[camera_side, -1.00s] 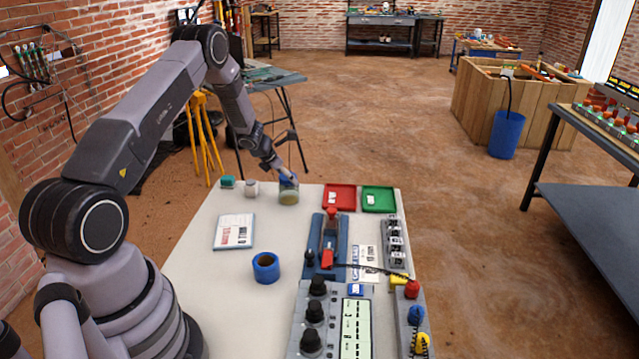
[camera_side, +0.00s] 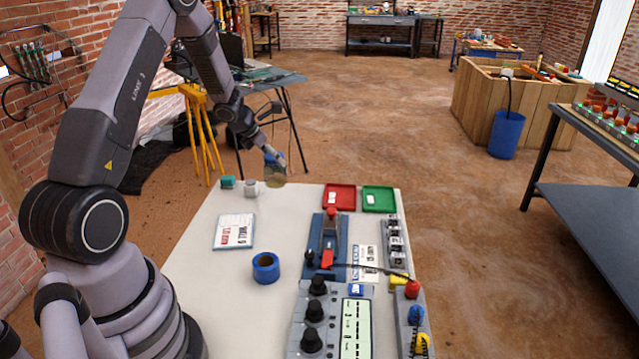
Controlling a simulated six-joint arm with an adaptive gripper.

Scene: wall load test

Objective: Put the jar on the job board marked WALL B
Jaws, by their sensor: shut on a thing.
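The jar (camera_side: 275,179), with a yellowish content and a blue top, hangs in my gripper (camera_side: 273,158) above the far edge of the table. My gripper is shut on the jar near its top; the fingertips are small and partly hidden. The job board (camera_side: 234,231) is a white card with red and dark print and a blue edge, lying flat on the left part of the table. Its print is small and reads like WALL B. The jar is above and to the right of the board, apart from it.
A white cup-like object (camera_side: 251,187) and a teal item (camera_side: 228,182) stand at the far left edge. A red tray (camera_side: 339,197) and a green tray (camera_side: 378,199) lie at the back right. Blue tape (camera_side: 265,267) and a lever device (camera_side: 328,245) are nearer. The table around the board is clear.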

